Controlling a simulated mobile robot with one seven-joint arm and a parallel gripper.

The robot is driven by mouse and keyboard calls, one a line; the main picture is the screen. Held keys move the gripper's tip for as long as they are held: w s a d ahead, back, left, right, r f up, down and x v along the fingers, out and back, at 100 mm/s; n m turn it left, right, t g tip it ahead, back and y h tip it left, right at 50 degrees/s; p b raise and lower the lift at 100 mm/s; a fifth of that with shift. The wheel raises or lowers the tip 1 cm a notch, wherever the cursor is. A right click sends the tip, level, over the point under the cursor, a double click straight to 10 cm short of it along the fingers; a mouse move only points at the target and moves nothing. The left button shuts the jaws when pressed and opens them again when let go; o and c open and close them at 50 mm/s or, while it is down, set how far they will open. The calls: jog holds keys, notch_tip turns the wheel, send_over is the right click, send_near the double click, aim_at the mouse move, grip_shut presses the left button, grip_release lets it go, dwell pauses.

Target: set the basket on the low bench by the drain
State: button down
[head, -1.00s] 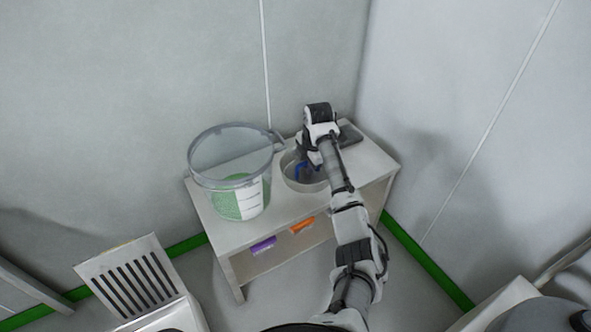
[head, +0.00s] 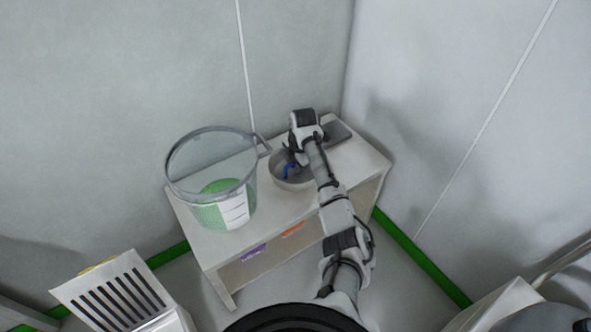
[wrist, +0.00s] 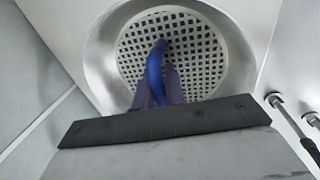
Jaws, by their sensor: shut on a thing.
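The basket (head: 276,174) is a round metal bowl. It sits at or just above the top of a low white bench (head: 305,203); I cannot tell if it touches. In the wrist view the basket (wrist: 105,60) has a perforated bottom and a blue handle (wrist: 155,72) across it. My gripper (wrist: 160,85) is shut on this blue handle, reaching into the bowl from above. In the head view my wrist hides the basket's right part, and a bit of blue shows inside. No floor drain can be made out for certain.
A large clear tub (head: 208,190) with green contents stands on the bench left of the basket. A dark flat pad (head: 337,132) lies at the back right. Purple (head: 253,252) and orange (head: 292,230) items show below the top. A slotted panel (head: 112,295) is at lower left.

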aim_at(299, 176)
jog(key=shift+f, duration=1.25)
jog(key=shift+f, duration=0.15)
jog(key=c, duration=1.5)
grip_release()
jog(key=shift+o, duration=0.2)
notch_tip(299, 176, up, 12)
jog(key=s+d, duration=0.1)
jog(key=shift+s, duration=0.3)
